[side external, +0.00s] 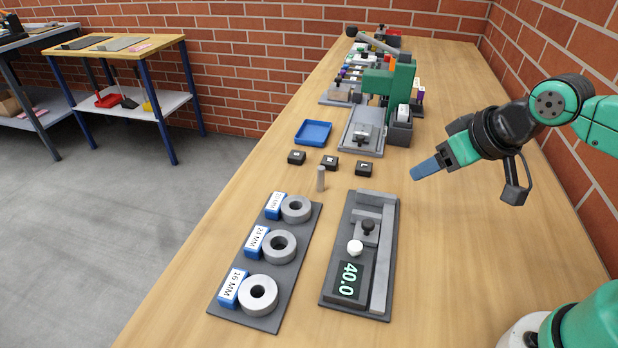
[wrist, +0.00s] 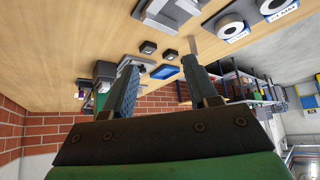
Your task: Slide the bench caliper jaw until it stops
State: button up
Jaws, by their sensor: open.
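The bench caliper (side external: 384,262) lies on the wooden bench on a dark base plate, with a long light-grey rail along its right side. Its sliding jaw (side external: 369,240) sits mid-length and carries a black knob (side external: 368,227). A white knob (side external: 355,247) is just in front, and the display (side external: 349,280) reads 40.0. My gripper (side external: 425,169) is above the bench, right of the caliper's far end and apart from it. In the wrist view my gripper (wrist: 160,64) is open and empty; part of the caliper (wrist: 170,10) shows at the top edge.
A dark board (side external: 272,317) with rings labelled in MM lies left of the caliper. A small upright pin (side external: 320,179), several black blocks (side external: 363,169) and a blue tray (side external: 313,132) stand beyond. A green press (side external: 390,82) is farther back. Bench between gripper and caliper is clear.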

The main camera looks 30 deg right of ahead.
jog(key=shift+c, duration=0.2)
jog(key=shift+a, duration=0.1)
jog(key=c, duration=0.3)
jog(key=shift+w+a+n+g, duration=0.1)
jog(key=shift+a+n+g, duration=0.3)
jog(key=shift+n, duration=0.6)
jog(key=c, duration=0.4)
jog(key=a+n, duration=0.1)
jog(key=n, duration=0.1)
jog(key=a+n+g, duration=0.1)
jog(key=n, duration=0.1)
jog(key=a+n, duration=0.1)
jog(key=n, duration=0.2)
jog(key=shift+w+a+g, duration=0.2)
jog(key=shift+a+g, duration=0.05)
jog(key=shift+g, duration=0.05)
grip_shut()
jog(key=n+g+h, duration=0.2)
jog(key=n+h, duration=0.1)
jog(key=n, duration=1.1)
send_over(363, 240)
jog(key=s+a, duration=0.3)
jog(key=a, duration=0.1)
jog(key=f+n, duration=0.1)
jog(key=n, duration=0.1)
jog(key=shift+h, duration=0.3)
jog(key=x, duration=1)
jog(key=shift+s+a, duration=0.15)
jog(key=shift+a, duration=0.05)
